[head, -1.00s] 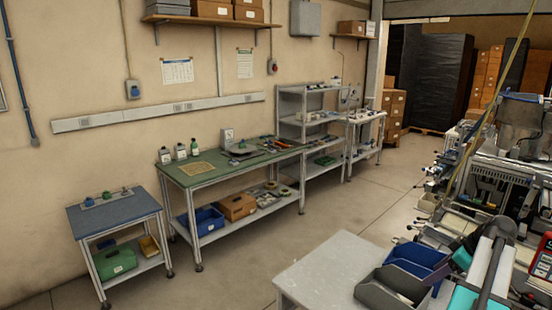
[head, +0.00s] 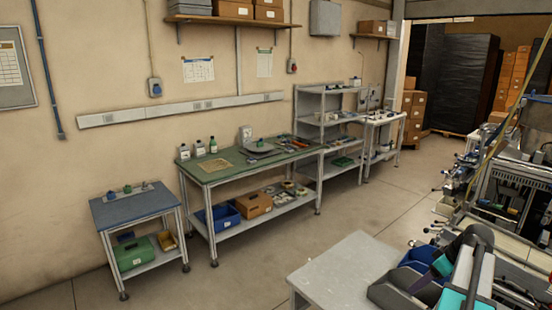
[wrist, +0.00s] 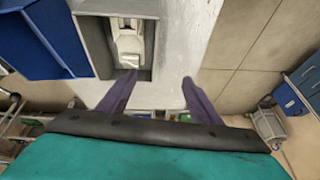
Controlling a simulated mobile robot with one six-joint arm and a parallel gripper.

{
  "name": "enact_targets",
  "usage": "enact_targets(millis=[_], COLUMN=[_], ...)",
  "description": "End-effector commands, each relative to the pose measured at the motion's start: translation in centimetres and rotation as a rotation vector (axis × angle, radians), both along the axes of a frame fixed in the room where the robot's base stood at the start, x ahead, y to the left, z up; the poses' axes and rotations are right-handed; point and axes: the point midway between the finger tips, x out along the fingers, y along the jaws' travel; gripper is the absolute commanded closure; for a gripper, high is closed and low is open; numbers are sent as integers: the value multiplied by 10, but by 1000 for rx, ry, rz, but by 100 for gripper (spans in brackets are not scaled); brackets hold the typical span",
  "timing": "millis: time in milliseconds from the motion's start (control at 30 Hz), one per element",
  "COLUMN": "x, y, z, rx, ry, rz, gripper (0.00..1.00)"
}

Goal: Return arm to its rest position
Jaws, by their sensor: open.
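My gripper (wrist: 158,90) has two purple fingers, spread apart with nothing between them, in the wrist view. In the head view my gripper (head: 433,274) is at the lower right, over the bins at the end of the light table, and partly hides them. In the wrist view a grey bin (wrist: 92,38) lies just beyond the left finger, with a whitish-grey object (wrist: 127,45) inside. A blue bin (wrist: 38,35) is to its left.
A light table (head: 345,270) carries the grey bin (head: 385,296) and blue bin (head: 420,256). A green-topped bench (head: 225,172) and a small blue-topped table (head: 130,208) stand along the wall. Cluttered equipment (head: 510,190) is at the right. Open floor (head: 240,268) lies between.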

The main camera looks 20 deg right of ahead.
Motion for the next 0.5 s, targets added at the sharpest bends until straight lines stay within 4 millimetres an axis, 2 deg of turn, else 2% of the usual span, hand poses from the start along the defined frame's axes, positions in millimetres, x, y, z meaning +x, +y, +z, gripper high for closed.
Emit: enact_targets(millis=[33, 200, 500], x=[10, 44, 91], y=[13, 53, 129], z=[-8, -32, -74], rx=[9, 32, 54], ry=[12, 61, 148], rz=[2, -16, -51], gripper=[41, 41, 41])
